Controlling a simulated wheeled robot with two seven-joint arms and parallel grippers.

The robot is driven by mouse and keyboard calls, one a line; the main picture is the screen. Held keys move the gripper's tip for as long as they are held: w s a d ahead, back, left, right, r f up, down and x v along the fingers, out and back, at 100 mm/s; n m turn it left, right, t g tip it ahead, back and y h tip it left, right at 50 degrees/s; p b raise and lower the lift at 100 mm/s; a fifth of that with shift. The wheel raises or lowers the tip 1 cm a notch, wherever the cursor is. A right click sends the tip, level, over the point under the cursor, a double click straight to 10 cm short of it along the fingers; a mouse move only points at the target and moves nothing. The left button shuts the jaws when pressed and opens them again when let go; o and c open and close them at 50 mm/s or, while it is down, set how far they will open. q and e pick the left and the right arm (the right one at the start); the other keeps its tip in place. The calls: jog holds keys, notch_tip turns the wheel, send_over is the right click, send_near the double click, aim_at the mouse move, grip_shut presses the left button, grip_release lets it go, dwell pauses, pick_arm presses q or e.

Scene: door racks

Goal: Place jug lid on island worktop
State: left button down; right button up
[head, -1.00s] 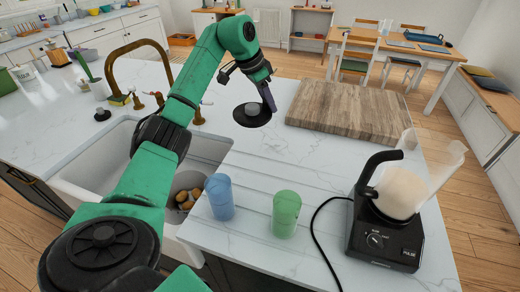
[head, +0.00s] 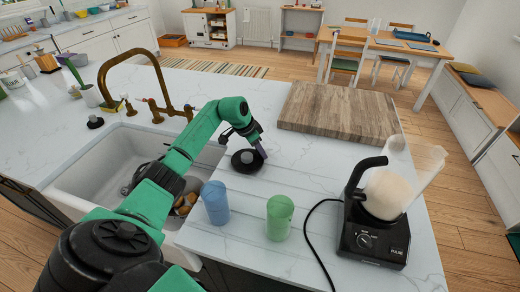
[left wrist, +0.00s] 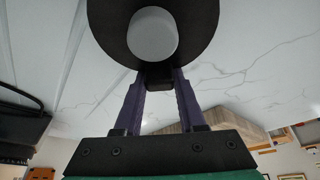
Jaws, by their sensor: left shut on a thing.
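The jug lid (head: 247,161) is a black disc with a grey round knob. It is at or just above the white marble island worktop (head: 292,164), to the right of the sink; I cannot tell whether it touches. My left gripper (head: 261,152) is shut on the lid's edge. In the left wrist view the lid (left wrist: 152,35) sits at the tips of the two purple fingers of the left gripper (left wrist: 158,80), with the marble behind it. The blender jug (head: 415,172) stands open on its black base (head: 375,235) at the right. My right gripper is not in view.
A blue cup (head: 215,203) and a green cup (head: 280,217) stand near the front edge. A wooden board (head: 340,112) lies behind the lid. The sink (head: 120,150) with a brass tap (head: 135,50) is at the left. A black cord crosses the worktop.

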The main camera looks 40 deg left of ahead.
pick_arm(q)
jog(key=c, duration=0.5)
grip_release()
jog(key=shift+r, duration=0.1)
jog(key=b+v, duration=0.2)
jog(key=v, duration=1)
jog(key=shift+r, duration=0.2)
